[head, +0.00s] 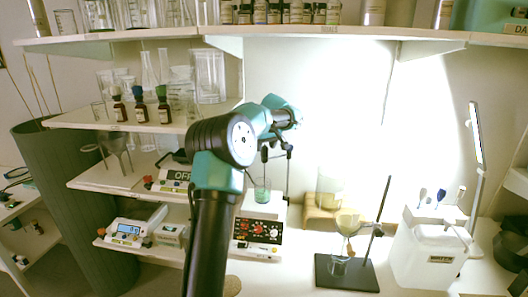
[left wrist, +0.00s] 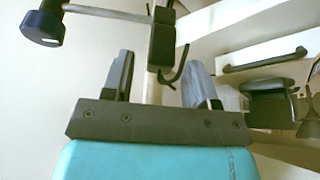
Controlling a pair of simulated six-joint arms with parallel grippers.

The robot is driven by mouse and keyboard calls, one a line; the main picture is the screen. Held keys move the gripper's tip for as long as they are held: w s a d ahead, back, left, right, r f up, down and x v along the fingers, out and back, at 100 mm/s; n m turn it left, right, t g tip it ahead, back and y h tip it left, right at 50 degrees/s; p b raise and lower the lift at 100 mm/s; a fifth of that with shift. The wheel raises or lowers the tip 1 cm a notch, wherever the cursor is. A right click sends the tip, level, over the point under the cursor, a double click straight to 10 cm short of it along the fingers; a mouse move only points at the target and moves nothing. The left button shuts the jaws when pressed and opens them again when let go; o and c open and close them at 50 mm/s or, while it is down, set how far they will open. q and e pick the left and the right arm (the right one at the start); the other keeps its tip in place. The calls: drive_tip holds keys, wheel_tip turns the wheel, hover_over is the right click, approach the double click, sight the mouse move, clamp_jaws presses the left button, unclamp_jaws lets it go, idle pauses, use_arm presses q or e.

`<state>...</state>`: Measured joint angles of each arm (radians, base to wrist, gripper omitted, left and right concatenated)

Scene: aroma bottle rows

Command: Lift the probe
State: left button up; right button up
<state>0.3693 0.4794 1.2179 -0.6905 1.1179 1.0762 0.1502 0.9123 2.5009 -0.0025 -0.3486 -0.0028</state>
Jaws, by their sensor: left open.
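My left arm reaches up the middle of the head view to the top of a stand behind the hot plate; its fingertips are hidden there. In the left wrist view my left gripper (left wrist: 158,80) is open, with a pale upright rod (left wrist: 151,90) showing between its fingers. A black clamp (left wrist: 162,38) with a hook sits on that rod just beyond the fingers. What looks like the thin dark probe (head: 264,163) hangs from the stand into a beaker of green liquid (head: 262,193). I cannot tell whether the fingers touch anything. My right gripper is not in view.
The beaker stands on a hot plate (head: 257,236) with red knobs. A black-based stand with a funnel (head: 347,272) is to the right, beside a white box (head: 432,252). Shelves with glassware and brown bottles (head: 140,106) are at left; another shelf (head: 340,32) runs above.

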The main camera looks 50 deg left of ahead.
use_arm(q)
drive_tip(key=shift+x, duration=1.7)
clamp_jaws()
